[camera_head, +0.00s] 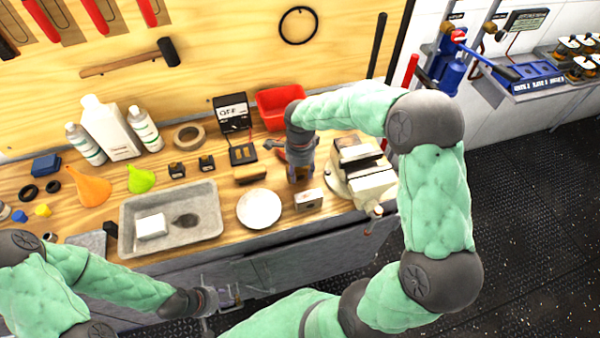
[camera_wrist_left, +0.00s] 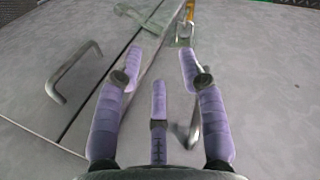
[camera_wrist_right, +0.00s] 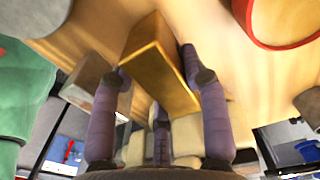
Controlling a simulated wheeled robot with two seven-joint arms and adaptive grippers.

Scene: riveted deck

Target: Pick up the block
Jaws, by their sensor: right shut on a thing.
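A golden-brown block (camera_wrist_right: 158,62) stands out between the purple fingers of my right gripper (camera_wrist_right: 165,85) in the right wrist view. The gripper is shut on it. In the head view my right gripper (camera_head: 302,178) is over the workbench, between the white plate and the vise, and mostly covers the block. My left gripper (camera_head: 222,298) is low in front of the bench. In the left wrist view its fingers (camera_wrist_left: 160,60) are spread with nothing between them, facing a grey cabinet front with a handle (camera_wrist_left: 75,72).
On the workbench, a white plate (camera_head: 259,208) and a grey tray (camera_head: 130,237) lie left of my right gripper. A vise (camera_head: 366,180) stands to its right, a small pale box (camera_head: 308,199) in front. A red bin (camera_head: 283,103) is behind. Bottles and funnels fill the left.

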